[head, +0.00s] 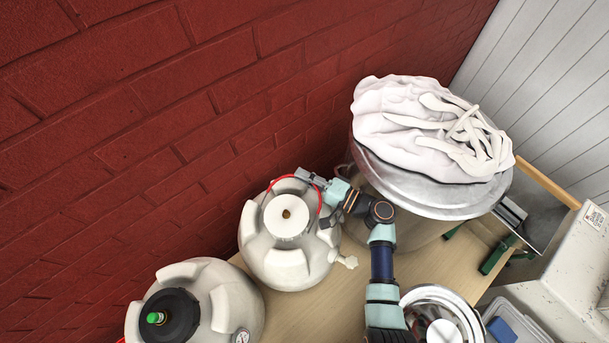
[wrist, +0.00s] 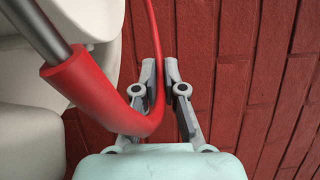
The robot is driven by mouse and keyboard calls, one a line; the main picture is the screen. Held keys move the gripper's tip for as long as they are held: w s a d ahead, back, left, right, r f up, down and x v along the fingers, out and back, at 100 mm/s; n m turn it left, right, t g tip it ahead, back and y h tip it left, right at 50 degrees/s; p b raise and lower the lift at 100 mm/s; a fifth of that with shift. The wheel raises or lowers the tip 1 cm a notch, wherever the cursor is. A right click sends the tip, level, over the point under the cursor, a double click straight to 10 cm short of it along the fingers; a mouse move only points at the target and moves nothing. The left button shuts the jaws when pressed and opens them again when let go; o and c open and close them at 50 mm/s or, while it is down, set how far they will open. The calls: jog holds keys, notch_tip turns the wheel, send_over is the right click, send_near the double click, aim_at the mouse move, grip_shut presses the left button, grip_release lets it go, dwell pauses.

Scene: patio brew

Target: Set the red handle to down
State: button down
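The red handle (head: 279,180) is a thin arc at the back and right of the round lid on the white keg (head: 283,262) in the head view. My gripper (head: 306,175) is at the handle's upper right side, by the brick wall. In the wrist view the red handle (wrist: 158,105) runs between the two grey fingers of my gripper (wrist: 160,70). The fingers are close together, with the handle filling the gap. A thicker red grip sleeve and a dark rod extend to the upper left. The handle's far pivot is hidden.
A second white keg (head: 225,297) with a black cap stands at front left. A large metal pot (head: 440,200) with white cloth on top is right of my arm. A smaller metal pot (head: 437,291) is at front right. The red brick wall (head: 150,120) is close behind.

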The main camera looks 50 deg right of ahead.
dwell(0.4)
jog(key=shift+r+n+b, duration=0.3)
jog(key=shift+r+n, duration=0.1)
jog(key=shift+r, duration=0.05)
jog(key=c, duration=1.3)
grip_release()
jog(key=shift+o, duration=0.2)
notch_tip(320, 180, up, 10)
